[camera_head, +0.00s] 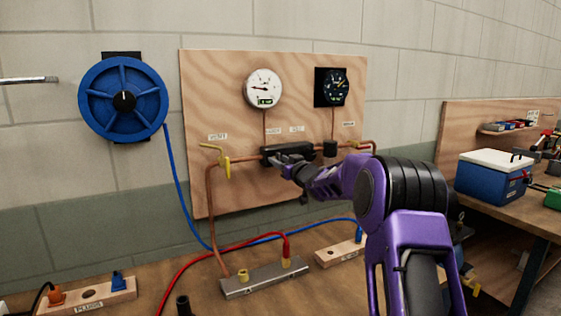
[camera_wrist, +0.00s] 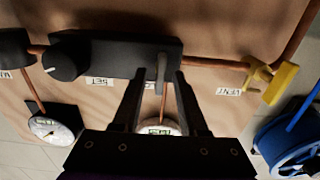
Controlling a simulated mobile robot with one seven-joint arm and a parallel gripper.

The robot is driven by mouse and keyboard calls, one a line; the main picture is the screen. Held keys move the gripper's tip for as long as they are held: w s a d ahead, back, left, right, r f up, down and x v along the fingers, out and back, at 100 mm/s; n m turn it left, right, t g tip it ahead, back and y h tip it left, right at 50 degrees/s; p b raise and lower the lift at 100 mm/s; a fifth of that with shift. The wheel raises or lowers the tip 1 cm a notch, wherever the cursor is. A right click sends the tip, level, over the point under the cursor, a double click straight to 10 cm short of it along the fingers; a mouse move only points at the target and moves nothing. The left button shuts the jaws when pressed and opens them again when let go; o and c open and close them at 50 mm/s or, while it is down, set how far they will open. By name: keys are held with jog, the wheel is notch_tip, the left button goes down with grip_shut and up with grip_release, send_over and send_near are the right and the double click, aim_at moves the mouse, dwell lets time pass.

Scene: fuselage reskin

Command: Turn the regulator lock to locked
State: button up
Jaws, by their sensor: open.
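The regulator is a black block (camera_head: 270,151) on the copper pipe of the plywood panel; it also shows in the wrist view (camera_wrist: 115,50), which is upside down. A small grey lever (camera_wrist: 161,68), apparently the regulator lock, sticks out at one end of the block. A round black knob (camera_wrist: 64,60) with a white mark is at the other end, near a "SET" label. My gripper (camera_wrist: 160,76) is open, with one finger on each side of the lever; contact cannot be told. In the head view my gripper (camera_head: 279,162) covers part of the block.
A yellow vent handle (camera_head: 223,162) is on the pipe left of the regulator. A white gauge (camera_head: 263,88) and a black gauge (camera_head: 331,87) are above. A blue reel (camera_head: 98,98) hangs at left. A metal manifold (camera_head: 262,279) with hoses lies on the bench below.

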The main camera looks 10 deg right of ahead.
grip_shut()
dwell(0.5)
jog(key=shift+a+f+n+b, duration=0.1)
jog(key=shift+n+b, duration=1.25)
jog(key=shift+n, duration=1.65)
jog(key=shift+a+f+n+b, duration=0.1)
jog(key=shift+n+b, duration=1.25)
jog(key=shift+n, duration=1.65)
jog(key=shift+a+f+n+b, duration=0.1)
jog(key=shift+n+b, duration=1.25)
jog(key=shift+n, duration=1.65)
